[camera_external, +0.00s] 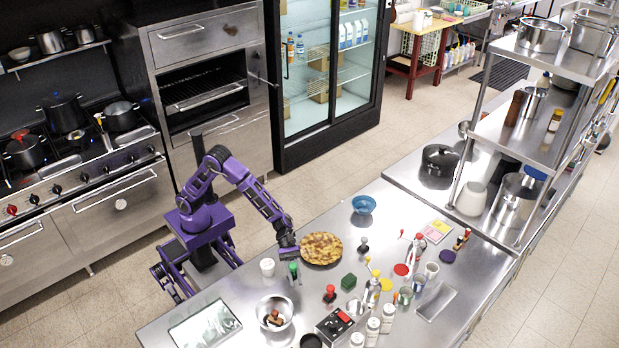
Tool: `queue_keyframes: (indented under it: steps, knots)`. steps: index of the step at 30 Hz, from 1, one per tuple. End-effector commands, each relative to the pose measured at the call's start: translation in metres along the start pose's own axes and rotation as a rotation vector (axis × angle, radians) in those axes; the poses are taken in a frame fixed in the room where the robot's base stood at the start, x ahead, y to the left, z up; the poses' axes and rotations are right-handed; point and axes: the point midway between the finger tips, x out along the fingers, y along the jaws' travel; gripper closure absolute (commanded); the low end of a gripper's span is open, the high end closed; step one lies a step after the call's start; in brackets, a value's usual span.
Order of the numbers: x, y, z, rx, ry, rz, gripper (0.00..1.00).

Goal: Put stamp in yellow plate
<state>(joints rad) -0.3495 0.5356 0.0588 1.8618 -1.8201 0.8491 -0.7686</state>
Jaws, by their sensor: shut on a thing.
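My gripper (290,257) is above the left part of the steel counter, just left of the round golden-brown pie-like dish (321,248). It is shut on what looks like a stamp with a green handle (293,269) and a dark base, directly below it. The fingers are too small to see clearly, and I cannot tell whether the stamp touches the counter. A small flat yellow disc (386,284), likely the yellow plate, lies to the right among other items. Other stamp-like things are a red-handled one (330,293) and a dark one (363,246).
A white cup (267,267) stands close left of my gripper. A metal bowl (274,312) is in front. A green block (349,282), a red disc (401,269) and several bottles crowd the way to the yellow disc. A blue bowl (364,205) stands farther back.

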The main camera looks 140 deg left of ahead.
Motion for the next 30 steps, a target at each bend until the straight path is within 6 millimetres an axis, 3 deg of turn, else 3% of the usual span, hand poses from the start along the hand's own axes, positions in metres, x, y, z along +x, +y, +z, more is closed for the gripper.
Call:
queue_keyframes:
  steps: [5, 8, 11, 15, 22, 26, 30]
  knots:
    - [-0.008, 0.004, 0.011, 0.000, -0.001, 0.003, 1.00]
    - [-0.022, 0.018, 0.008, -0.002, -0.004, 0.010, 1.00]
    - [-0.050, 0.043, 0.000, -0.008, -0.010, 0.021, 1.00]
    - [-0.101, 0.079, -0.014, -0.017, -0.016, 0.031, 1.00]
    - [-0.169, 0.110, -0.033, -0.038, -0.013, 0.032, 1.00]
    - [-0.184, 0.115, -0.043, -0.048, -0.009, 0.029, 1.00]
    - [-0.178, 0.114, -0.069, -0.051, -0.007, 0.026, 1.00]
